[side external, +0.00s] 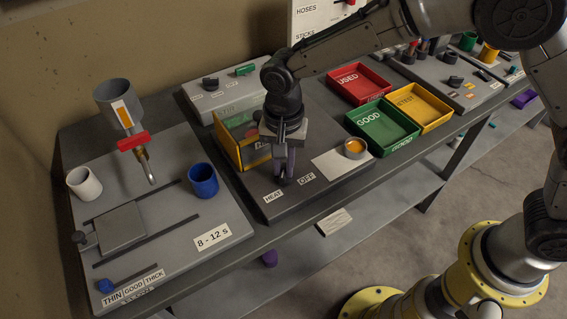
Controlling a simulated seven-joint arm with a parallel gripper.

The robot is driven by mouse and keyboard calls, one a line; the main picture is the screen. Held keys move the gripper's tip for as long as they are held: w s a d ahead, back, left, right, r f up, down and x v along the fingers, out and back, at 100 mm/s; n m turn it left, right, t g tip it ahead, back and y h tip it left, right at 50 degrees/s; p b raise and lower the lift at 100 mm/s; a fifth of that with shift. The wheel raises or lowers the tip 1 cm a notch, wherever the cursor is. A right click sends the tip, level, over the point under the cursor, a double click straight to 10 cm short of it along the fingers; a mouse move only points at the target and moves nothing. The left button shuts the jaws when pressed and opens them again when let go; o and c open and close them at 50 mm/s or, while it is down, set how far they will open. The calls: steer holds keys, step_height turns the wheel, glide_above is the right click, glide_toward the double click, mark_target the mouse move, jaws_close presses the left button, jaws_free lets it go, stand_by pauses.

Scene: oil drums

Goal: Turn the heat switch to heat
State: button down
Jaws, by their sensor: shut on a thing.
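My gripper (286,178) points down over the dark heater plate (262,206) in the middle of the bench. It is shut on the heat switch, a small dark knob that the fingers mostly hide. The label HEAT (273,197) lies to the left of the fingertips and the label OFF (306,179) to the right. I cannot tell which way the switch is turned.
A yellow box (228,150) stands just behind my gripper. A white card (335,170) and an orange-filled round dish (354,148) lie to the right. Green (364,139), red (349,82) and yellow (436,122) trays stand beyond. A funnel stand (118,108) and blue cup (203,180) are left.

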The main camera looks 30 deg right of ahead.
mark_target(284, 170)
steer(key=shift+r+m, duration=0.1)
steer(key=shift+m, duration=0.3)
steer(key=c, duration=0.8)
jaws_free()
steer(key=shift+c, duration=0.2)
step_height(284, 170, up, 14)
